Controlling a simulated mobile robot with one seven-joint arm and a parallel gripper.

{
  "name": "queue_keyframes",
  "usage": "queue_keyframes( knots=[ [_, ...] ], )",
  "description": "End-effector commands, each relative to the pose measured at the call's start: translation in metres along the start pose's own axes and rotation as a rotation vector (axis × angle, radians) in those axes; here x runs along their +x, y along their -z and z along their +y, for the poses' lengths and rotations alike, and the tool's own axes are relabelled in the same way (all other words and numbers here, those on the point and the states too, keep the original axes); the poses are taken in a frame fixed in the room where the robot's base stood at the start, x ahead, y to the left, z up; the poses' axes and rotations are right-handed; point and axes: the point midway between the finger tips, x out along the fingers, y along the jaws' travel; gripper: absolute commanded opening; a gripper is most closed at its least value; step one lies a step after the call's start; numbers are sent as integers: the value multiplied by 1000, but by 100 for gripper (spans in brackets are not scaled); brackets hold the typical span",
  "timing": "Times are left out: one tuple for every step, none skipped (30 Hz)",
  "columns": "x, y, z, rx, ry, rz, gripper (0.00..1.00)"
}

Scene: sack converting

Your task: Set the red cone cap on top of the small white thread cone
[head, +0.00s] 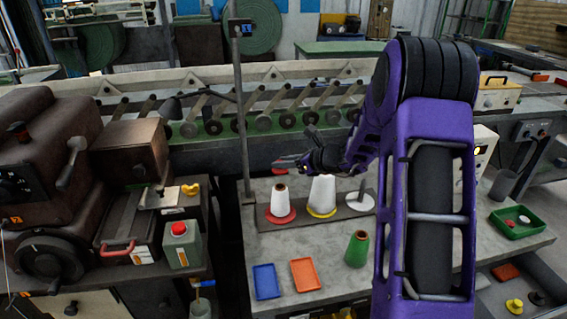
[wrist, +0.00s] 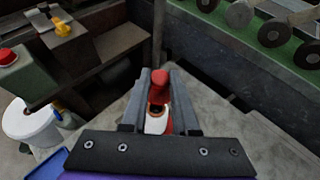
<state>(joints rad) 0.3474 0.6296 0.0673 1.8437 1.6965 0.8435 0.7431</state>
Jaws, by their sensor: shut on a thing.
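The small white thread cone (head: 282,204) stands upright on a red disc (head: 280,219) on the grey bench, with a dark, brownish top. My gripper (head: 283,163) is just above it, shut on the red cone cap (head: 279,171). In the wrist view the red cap (wrist: 158,84) is between the fingers of my gripper (wrist: 160,76). The white cone's dark top opening (wrist: 156,108) shows just below the cap in that view. The cap looks apart from the cone in the head view, with a small gap.
A larger white cone (head: 323,193) on a yellow disc stands close on the right. A green cone (head: 357,249), a blue tray (head: 266,283) and an orange tray (head: 305,274) are nearer. A metal post (head: 240,120) rises behind left. A green tray (head: 534,231) sits at right.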

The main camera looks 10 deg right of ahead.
Motion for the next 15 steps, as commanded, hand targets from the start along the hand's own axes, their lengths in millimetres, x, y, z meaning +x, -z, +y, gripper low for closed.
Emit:
queue_keyframes(
  knots=[
    [-1, 0, -3, -17, -32, 0, 0],
    [2, 6, -1, -17, -36, 1, 0],
    [4, 10, 0, -14, -33, 1, 0],
    [5, 12, 0, -14, -33, 1, 0],
    [6, 14, 0, -14, -32, 1, 0],
    [8, 17, 0, -14, -32, 0, 0],
    [9, 19, 0, -14, -32, 0, 0],
    [10, 21, 0, -14, -32, 0, 0],
    [11, 24, 0, -14, -32, 0, 0],
    [12, 26, 0, -14, -32, 0, 0],
    [13, 28, 0, -14, -32, 0, 0],
    [14, 31, 0, -14, -32, 0, 0],
    [15, 33, 0, -14, -32, 0, 0],
    [16, 34, 0, -14, -32, 0, 0],
    [17, 36, 0, -14, -32, 0, 0]
  ],
)
